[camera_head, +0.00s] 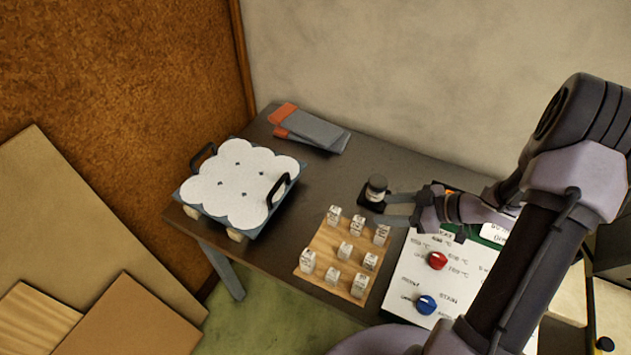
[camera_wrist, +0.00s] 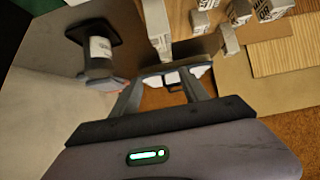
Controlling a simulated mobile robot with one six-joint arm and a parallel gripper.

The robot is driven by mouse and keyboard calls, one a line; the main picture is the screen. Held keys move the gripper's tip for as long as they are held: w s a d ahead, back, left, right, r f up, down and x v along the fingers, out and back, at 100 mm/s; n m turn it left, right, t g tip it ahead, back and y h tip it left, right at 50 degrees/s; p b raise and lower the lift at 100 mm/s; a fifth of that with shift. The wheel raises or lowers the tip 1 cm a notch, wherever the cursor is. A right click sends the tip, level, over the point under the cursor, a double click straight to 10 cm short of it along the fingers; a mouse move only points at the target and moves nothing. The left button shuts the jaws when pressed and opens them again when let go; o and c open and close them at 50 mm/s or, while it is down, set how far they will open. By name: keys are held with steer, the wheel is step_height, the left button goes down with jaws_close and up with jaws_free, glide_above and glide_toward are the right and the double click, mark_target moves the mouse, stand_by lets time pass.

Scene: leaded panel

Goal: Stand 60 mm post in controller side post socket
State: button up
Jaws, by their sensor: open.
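Several white labelled posts stand upright on a wooden board (camera_head: 318,248), among them one at its back right corner (camera_head: 381,234); their labels are too small for me to tell which is the 60 mm post. My gripper (camera_head: 386,210) is open, its fingers pointing left, above the gap between the board and the controller panel (camera_head: 405,292). In the wrist view my gripper (camera_wrist: 165,78) has nothing clearly between its fingers; a tall pale post (camera_wrist: 157,28) shows just beyond. The controller side post socket cannot be made out for certain.
A black spool-like piece with a pale label (camera_head: 376,187) stands beside my fingertips; it also shows in the wrist view (camera_wrist: 100,48). A white scalloped tray with black handles (camera_head: 238,185) is at the left. Grey and orange pieces (camera_head: 310,128) lie at the back.

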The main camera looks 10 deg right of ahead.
steer(key=b, duration=0.3)
glide_toward(338, 212)
steer(key=shift+w+d+f, duration=0.1)
steer(key=shift+d+f, duration=0.05)
steer(key=shift+f, duration=0.3)
steer(key=shift+w+d+f, duration=0.1)
steer(key=shift+f, duration=0.3)
steer(key=b+x, duration=0.1)
steer(key=x, duration=0.2)
steer(key=b+x, duration=0.1)
steer(key=x, duration=0.3)
steer(key=a+r+b+x, duration=0.1)
steer(key=x, duration=0.2)
steer(key=shift+w+a+f+b, duration=0.1)
steer(key=shift+a+b, duration=0.1)
steer(key=shift+b, duration=0.15)
steer(key=shift+c, duration=0.4)
jaws_close()
